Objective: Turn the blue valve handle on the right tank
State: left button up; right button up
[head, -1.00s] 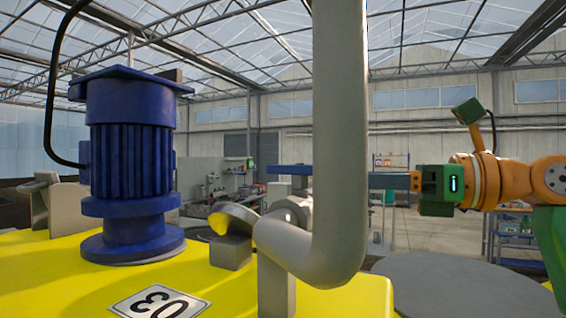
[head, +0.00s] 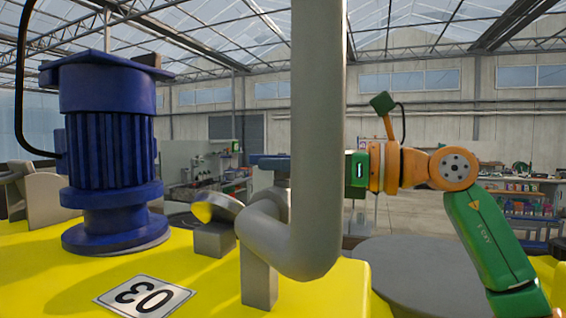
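The blue valve handle (head: 268,160) is a flat bar on top of a grey valve on the pipework, seen left of the thick grey vertical pipe (head: 318,140). The pipe hides the handle's right part. My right gripper (head: 357,170) reaches in from the right at about the handle's height. Its green body shows just right of the pipe. Its fingers are hidden behind the pipe, so I cannot tell whether they are open or touch the handle. My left gripper is not in view.
The yellow tank top (head: 210,290) carries a blue motor (head: 108,130) on the left and a plate marked 03 (head: 143,297). The vertical pipe bends into the valve and stands in front of my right gripper. A round grey surface (head: 420,275) lies below my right arm.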

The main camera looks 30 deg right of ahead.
grip_shut()
jog(key=n+g+y+p, duration=0.1)
jog(key=p, duration=0.1)
jog(key=r+n+g+y+p, duration=0.1)
jog(key=p, duration=0.2)
jog(key=shift+w+r+g, duration=0.1)
jog(key=shift+w+g, duration=0.05)
jog(key=shift+g, duration=0.15)
jog(key=shift+f+n+g+y, duration=0.4)
jog(key=shift+n+g+y, duration=0.2)
jog(key=shift+f+n+g+y, duration=0.15)
jog(key=shift+n+g+y, duration=0.3)
jog(key=shift+g, duration=0.25)
jog(key=o, duration=0.8)
grip_release()
